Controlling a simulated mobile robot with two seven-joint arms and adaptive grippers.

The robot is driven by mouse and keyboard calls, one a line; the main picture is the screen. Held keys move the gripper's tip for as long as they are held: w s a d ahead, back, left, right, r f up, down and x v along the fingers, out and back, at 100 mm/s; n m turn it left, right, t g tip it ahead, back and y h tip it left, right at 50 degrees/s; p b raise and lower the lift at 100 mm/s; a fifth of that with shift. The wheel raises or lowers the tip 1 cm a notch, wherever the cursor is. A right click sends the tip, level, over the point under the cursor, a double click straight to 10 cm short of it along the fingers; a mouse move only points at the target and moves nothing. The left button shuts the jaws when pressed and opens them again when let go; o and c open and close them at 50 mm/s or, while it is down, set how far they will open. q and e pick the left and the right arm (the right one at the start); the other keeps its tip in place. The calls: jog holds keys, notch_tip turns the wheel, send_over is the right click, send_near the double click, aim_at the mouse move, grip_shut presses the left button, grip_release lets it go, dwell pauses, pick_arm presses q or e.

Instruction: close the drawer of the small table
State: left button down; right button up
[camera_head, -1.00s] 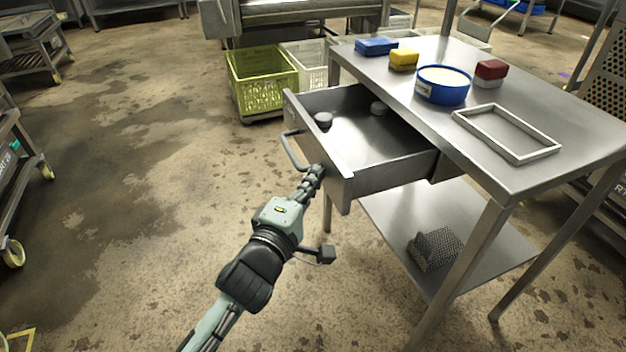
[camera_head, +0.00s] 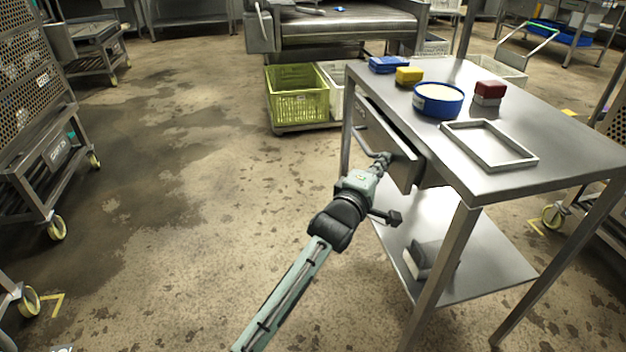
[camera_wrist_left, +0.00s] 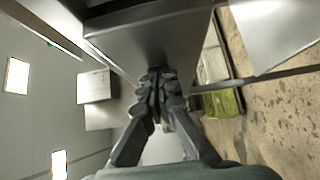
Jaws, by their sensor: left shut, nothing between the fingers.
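The small steel table (camera_head: 560,150) stands at the right in the head view. Its drawer (camera_head: 388,145) is nearly in, with its front standing a little out from the table's edge. A bar handle (camera_head: 366,146) is on the drawer front. My left gripper (camera_head: 384,160) is shut and empty, with its fingertips at the drawer front, beside the handle. In the left wrist view the shut fingers (camera_wrist_left: 158,80) point at the drawer front (camera_wrist_left: 150,40); whether they touch it I cannot tell. My right gripper is not in view.
On the tabletop are a blue tub (camera_head: 438,100), a yellow block (camera_head: 409,76), a blue block (camera_head: 388,64), a red block (camera_head: 489,91) and a metal frame (camera_head: 490,146). A yellow-green crate (camera_head: 297,95) stands behind. The floor at left is clear up to a wheeled rack (camera_head: 50,150).

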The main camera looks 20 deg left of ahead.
pick_arm(q)
jog(key=shift+w+d+r, duration=0.1)
jog(key=shift+w+d, duration=0.6)
jog(key=shift+d, duration=0.35)
